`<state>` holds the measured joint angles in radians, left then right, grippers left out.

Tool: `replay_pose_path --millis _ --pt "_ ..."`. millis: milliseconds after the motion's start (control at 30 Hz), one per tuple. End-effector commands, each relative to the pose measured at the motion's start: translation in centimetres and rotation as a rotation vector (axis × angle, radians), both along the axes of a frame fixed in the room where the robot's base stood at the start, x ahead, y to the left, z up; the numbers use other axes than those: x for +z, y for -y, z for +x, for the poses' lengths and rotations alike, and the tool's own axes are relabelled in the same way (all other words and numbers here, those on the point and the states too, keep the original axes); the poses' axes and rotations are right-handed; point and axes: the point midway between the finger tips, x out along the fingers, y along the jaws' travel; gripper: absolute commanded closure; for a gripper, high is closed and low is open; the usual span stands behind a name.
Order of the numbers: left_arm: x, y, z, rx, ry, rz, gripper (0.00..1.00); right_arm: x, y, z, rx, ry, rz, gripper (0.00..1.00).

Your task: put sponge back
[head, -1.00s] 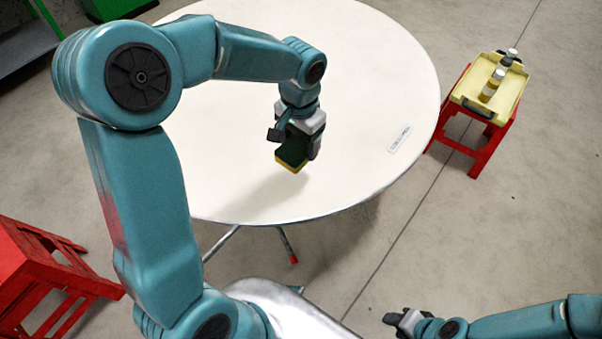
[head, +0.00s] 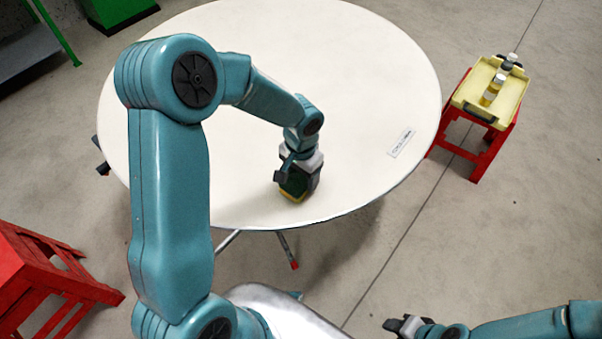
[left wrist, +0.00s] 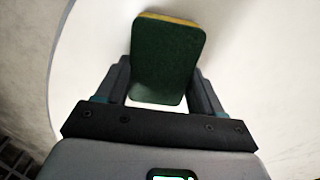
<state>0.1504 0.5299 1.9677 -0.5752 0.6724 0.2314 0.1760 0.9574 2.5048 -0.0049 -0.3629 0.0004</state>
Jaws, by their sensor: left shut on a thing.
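The sponge (head: 294,190) is dark green on one face with a yellow layer. My left gripper (head: 298,182) is shut on it near the front edge of the round white table (head: 350,70). The sponge is low, at or just above the tabletop; I cannot tell whether it touches. In the left wrist view the sponge (left wrist: 168,58) shows its green face between the two fingers (left wrist: 160,88), with a yellow strip along its top edge. My right gripper (head: 402,325) is at the bottom right, away from the table; its jaws are too small to judge.
A small label (head: 401,143) lies on the table's right side. A red stool (head: 478,140) at the right bears a yellow tray (head: 510,98) with bottles (head: 491,91). Another red stool (head: 45,280) stands at the lower left. Most of the tabletop is clear.

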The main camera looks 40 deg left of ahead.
Motion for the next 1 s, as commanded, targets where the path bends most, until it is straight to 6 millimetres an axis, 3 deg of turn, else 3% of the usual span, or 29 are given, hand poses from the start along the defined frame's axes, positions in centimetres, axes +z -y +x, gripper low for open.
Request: replay_pose_path --millis 67,100,167,200,567,1000 --pt "-0.4 0.0 0.0 0.000 0.000 0.000 0.57 -0.4 0.0 0.0 0.000 0.000 0.000 0.57" --pt "-0.4 0.0 0.0 0.000 0.000 0.000 0.29 -0.4 0.0 0.0 0.000 0.000 0.000 0.57" --pt "-0.3 0.0 0.0 0.000 0.000 0.000 0.10 -0.3 0.0 0.0 0.000 0.000 0.000 0.57" --pt "-0.3 0.0 0.0 0.000 0.000 0.000 0.07 -0.3 0.0 0.0 0.000 0.000 0.000 0.57" --pt "0.5 0.0 0.1 0.000 0.002 0.001 0.07 0.3 0.0 0.0 0.000 0.000 0.000 0.57" --pt "9.8 0.0 0.1 0.001 0.006 0.000 0.07 0.7 0.0 0.0 0.000 0.000 0.000 0.57"
